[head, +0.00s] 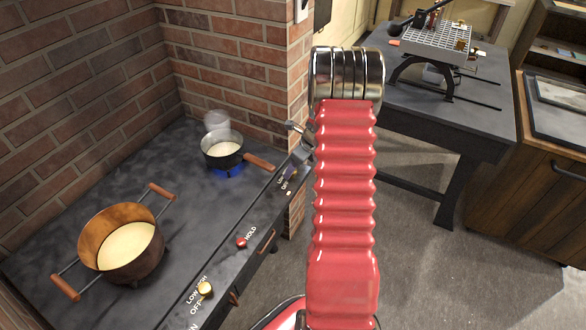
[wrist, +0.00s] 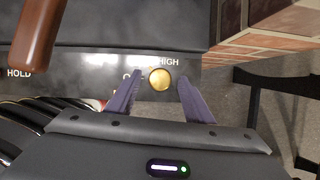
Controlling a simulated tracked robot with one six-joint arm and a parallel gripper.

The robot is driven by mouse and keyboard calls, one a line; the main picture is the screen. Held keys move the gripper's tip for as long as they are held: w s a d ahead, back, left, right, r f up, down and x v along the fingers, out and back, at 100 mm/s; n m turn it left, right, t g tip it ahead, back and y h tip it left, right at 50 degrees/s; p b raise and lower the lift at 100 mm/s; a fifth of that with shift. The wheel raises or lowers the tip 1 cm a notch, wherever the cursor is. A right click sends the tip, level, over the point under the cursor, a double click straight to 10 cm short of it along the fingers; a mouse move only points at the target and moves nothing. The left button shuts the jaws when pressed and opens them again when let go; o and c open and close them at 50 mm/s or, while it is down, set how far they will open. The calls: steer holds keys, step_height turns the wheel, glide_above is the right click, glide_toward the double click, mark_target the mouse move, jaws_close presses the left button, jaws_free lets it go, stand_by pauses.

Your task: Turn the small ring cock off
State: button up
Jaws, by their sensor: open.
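The small ring's cock is a round brass knob (wrist: 160,79) on the dark front panel, by the LOW, HIGH and OFF marks. My gripper (wrist: 160,85) is open, with one finger on each side of the knob in the wrist view. I cannot tell whether they touch it, nor which way the knob points. In the head view the knob (head: 294,173) shows small beside my red-sleeved arm, which hides much of my gripper. The small pan (head: 222,150) of pale liquid stands over the ring, where a blue flame (head: 227,171) burns.
The small pan's wooden handle (head: 259,162) sticks out toward the panel; it also shows in the wrist view (wrist: 38,35). A red HOLD button (head: 241,242) and another brass knob (head: 204,289) sit along the panel. A large copper pot (head: 120,245) stands left. A brick wall (head: 80,80) bounds the back.

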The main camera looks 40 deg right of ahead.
steer(key=shift+w+f, duration=0.1)
steer(key=shift+f, duration=0.2)
steer(key=c, duration=0.9)
steer(key=shift+a, duration=0.2)
steer(key=shift+c, duration=0.6)
steer(key=shift+d, duration=0.1)
